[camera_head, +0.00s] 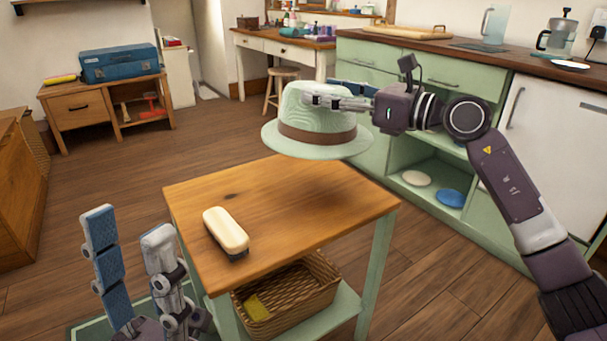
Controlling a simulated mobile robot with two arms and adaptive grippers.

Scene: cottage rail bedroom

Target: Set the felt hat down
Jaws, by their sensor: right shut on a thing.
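The felt hat (308,108) is pale green with a brown band. It hangs upright, brim down, in the air above the far part of the small wooden-topped table (310,195). My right gripper (318,98) reaches in from the right and is shut on the hat's crown. Part of the crown is hidden behind its fingers. My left gripper (128,250) is at the lower left, beside the table's left edge, with its fingers pointing up, spread apart and empty.
A cream brush (227,230) lies on the table's left part. The rest of its top is clear. A wicker basket (290,297) sits on the shelf below. Green cabinets (430,75) stand behind, and a desk with a blue toolbox (120,63) is at the back left.

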